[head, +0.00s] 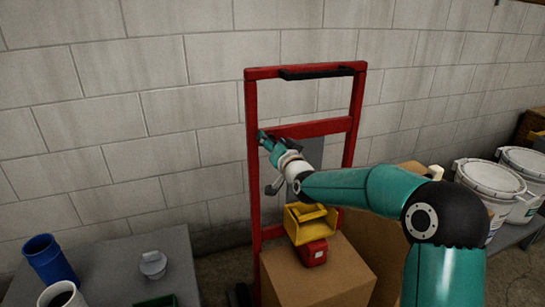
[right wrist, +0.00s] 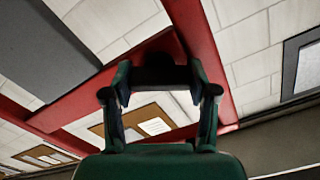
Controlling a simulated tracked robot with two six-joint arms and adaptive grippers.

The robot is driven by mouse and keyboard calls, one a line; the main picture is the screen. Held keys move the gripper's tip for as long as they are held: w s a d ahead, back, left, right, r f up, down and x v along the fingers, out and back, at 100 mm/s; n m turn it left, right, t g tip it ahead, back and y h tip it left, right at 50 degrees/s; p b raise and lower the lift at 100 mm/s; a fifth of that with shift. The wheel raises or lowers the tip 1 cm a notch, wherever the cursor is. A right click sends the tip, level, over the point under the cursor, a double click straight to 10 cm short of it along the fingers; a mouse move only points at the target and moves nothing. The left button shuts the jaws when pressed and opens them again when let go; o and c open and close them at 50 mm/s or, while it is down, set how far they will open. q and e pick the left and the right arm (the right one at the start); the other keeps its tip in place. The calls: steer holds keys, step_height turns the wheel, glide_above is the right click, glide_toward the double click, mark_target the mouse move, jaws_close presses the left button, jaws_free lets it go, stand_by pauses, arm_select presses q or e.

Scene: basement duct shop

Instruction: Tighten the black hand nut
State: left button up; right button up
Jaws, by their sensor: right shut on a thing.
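A red upright frame (head: 252,110), like a hand truck, stands against the block wall. My right gripper (head: 265,138) is at the left end of its crossbar (head: 325,128), by the left upright. In the right wrist view, the fingers of my right gripper (right wrist: 160,76) are shut on a dark thing, which appears to be the black hand nut (right wrist: 160,72), against the red bars (right wrist: 130,70). The nut is mostly hidden by the fingers and in shadow, and I cannot make it out in the head view. My left gripper is not in view.
A yellow bin (head: 308,224) and a red object (head: 313,253) sit on a cardboard box (head: 300,285) below my right arm. A grey table (head: 110,268) at lower left holds a blue cup (head: 50,260) and a grey lidded item (head: 153,265). White buckets (head: 490,180) stand at right.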

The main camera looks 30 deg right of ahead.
steer(key=m+b, duration=0.2)
steer(key=b, duration=0.1)
steer(key=m+b, duration=0.6)
steer(key=b, duration=0.1)
steer(key=shift+d+f, duration=0.1)
steer(key=shift+f, duration=0.25)
steer(key=shift+m+b, duration=1.35)
steer(key=shift+m, duration=0.75)
steer(key=o, duration=1.2)
steer(key=shift+d, duration=0.1)
steer(key=shift+c, duration=0.2)
steer(key=shift+s+r, duration=0.1)
steer(key=shift+s, duration=0.3)
steer(key=v, duration=1.1)
steer(key=shift+s, duration=0.1)
